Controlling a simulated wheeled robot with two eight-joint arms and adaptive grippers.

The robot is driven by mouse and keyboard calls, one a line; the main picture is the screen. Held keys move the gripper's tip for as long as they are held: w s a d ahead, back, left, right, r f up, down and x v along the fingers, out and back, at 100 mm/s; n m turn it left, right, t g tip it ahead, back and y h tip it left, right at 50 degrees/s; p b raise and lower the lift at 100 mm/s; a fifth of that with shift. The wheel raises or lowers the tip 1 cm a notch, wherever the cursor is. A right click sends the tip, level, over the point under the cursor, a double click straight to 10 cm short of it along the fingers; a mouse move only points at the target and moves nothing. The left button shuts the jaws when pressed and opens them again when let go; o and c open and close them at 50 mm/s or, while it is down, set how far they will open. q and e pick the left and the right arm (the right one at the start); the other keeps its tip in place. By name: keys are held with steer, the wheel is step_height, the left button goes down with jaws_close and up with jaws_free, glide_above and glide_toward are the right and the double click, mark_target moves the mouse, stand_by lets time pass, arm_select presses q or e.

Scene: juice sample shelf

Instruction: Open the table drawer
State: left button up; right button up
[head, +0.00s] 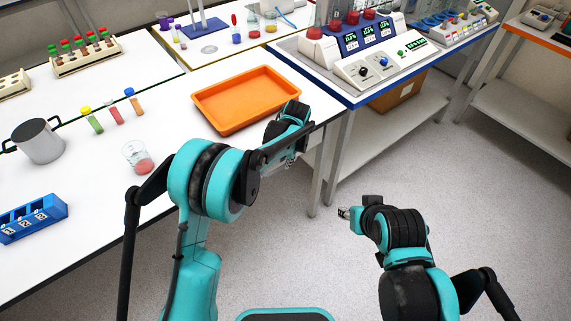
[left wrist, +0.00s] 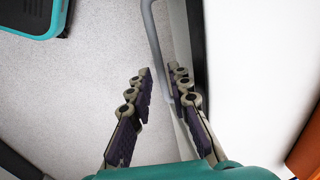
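In the left wrist view a grey bar handle (left wrist: 154,42) stands out from the front of the table. Its end runs down between the fingertips of my left gripper (left wrist: 159,74). The fingers are apart, with the bar between their tips; I cannot tell whether either touches it. The drawer front beside the handle shows only as a narrow strip, and I see no clear gap. In the head view the left gripper (head: 288,162) is at the table's front edge, partly hidden by my arm, which also hides the handle. My right gripper (head: 344,212) is over the floor, away from the table.
An orange tray (head: 206,119) lies on the white table (head: 75,240) near the edge. A beaker (head: 137,158), a grey pot (head: 40,142), several tubes and a blue rack (head: 32,219) stand left. The floor (head: 300,268) in front is clear. A second bench (head: 341,92) stands right.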

arm_select(q)
steer(key=shift+w+a+f, duration=0.1)
steer(key=shift+w+f, duration=0.05)
steer(key=shift+f, duration=0.65)
jaws_close()
